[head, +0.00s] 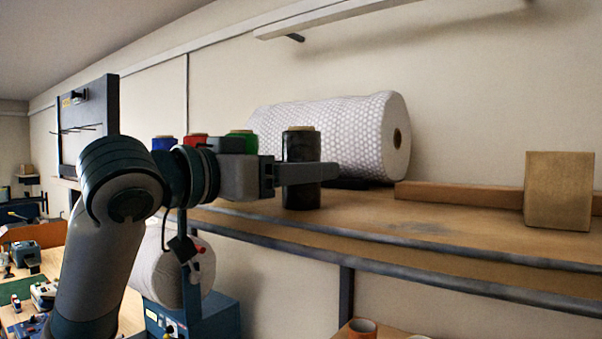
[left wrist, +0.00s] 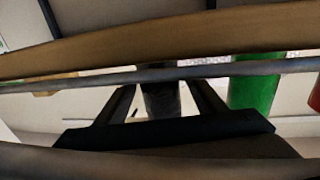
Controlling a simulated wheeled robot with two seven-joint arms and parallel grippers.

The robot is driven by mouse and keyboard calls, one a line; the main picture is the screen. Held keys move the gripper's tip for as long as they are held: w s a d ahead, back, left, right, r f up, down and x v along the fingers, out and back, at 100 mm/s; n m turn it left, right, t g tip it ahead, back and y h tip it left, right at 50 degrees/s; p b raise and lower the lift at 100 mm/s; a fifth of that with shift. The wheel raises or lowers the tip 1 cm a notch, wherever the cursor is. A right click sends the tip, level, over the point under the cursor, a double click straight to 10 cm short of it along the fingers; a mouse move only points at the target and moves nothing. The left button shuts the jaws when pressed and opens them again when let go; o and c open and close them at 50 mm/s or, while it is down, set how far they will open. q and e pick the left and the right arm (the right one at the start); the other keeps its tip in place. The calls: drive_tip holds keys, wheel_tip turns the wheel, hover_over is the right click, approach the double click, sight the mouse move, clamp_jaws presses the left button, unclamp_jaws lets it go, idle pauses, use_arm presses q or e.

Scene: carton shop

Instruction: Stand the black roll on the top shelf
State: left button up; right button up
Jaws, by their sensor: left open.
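The black roll (head: 301,146) stands upright on the top shelf (head: 400,222), near its front edge, with its brown core end showing on top. My left gripper (head: 325,172) reaches in from the left at the roll's mid-height, and one finger crosses in front of the roll. In the left wrist view the roll (left wrist: 160,98) shows between the two spread fingers of the left gripper (left wrist: 163,88), with gaps at its sides. The gripper is open. My right gripper is in neither view.
Green (head: 241,133), red (head: 197,140) and blue (head: 163,143) rolls stand to the left, partly behind my arm. A large bubble-wrap roll (head: 340,130) lies behind. A cardboard box (head: 558,190) and a wooden strip (head: 460,195) are at right. The shelf between is clear.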

use_arm(q)
drive_tip(key=b+v, duration=0.5)
drive_tip(key=v, duration=0.6)
drive_tip(key=shift+s+a, duration=0.1)
idle(1.0)
